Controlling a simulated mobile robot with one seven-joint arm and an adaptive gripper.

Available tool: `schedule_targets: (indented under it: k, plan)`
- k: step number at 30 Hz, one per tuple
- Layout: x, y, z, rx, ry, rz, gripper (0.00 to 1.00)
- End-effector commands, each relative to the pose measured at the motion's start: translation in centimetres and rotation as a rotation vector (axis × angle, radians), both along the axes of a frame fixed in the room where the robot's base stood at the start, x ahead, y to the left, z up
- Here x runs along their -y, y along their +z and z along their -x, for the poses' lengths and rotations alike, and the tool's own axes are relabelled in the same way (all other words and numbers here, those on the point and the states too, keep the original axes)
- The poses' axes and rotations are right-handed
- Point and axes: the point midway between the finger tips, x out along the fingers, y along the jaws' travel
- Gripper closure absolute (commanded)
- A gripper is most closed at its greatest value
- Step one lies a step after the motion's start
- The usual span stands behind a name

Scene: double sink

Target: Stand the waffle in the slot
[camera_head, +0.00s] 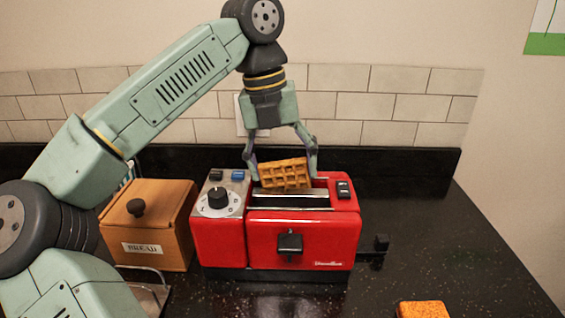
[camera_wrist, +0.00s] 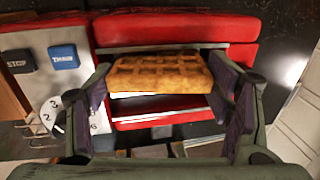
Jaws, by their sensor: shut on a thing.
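A golden-brown waffle (camera_head: 285,174) is between the fingers of my gripper (camera_head: 283,168), which is shut on it by its two ends. The waffle is over the top of a red toaster (camera_head: 270,239), at the slots, with its gridded face toward the head camera. In the wrist view the waffle (camera_wrist: 158,72) lies across the toaster's slot opening (camera_wrist: 165,105), a finger at each end. I cannot tell how far, if at all, its lower edge is inside a slot.
A wooden bread box (camera_head: 150,225) stands left of the toaster. A toaster dial (camera_head: 218,198) and blue button (camera_head: 238,175) are on its left. A toast-like piece (camera_head: 422,309) lies at the front right. The dark counter (camera_head: 440,240) is clear at right; a tiled wall (camera_head: 390,105) is behind.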

Motion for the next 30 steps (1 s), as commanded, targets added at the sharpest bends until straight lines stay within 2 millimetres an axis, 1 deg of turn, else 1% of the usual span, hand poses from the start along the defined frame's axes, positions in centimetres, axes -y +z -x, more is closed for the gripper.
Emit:
schedule_targets:
  k: [10, 11, 18, 21, 28, 30]
  plan:
    - [0.01, 0.02, 0.00, 0.000, 0.000, 0.000, 0.43]
    - [0.01, 0.02, 0.00, 0.000, 0.000, 0.000, 0.25]
    - [0.00, 0.03, 0.00, 0.000, 0.000, 0.000, 0.09]
    - [0.00, 0.03, 0.00, 0.000, 0.000, 0.000, 0.04]
    - [0.01, 0.02, 0.00, 0.000, 0.000, 0.000, 0.04]
    - [0.01, 0.02, 0.00, 0.000, 0.000, 0.000, 0.00]
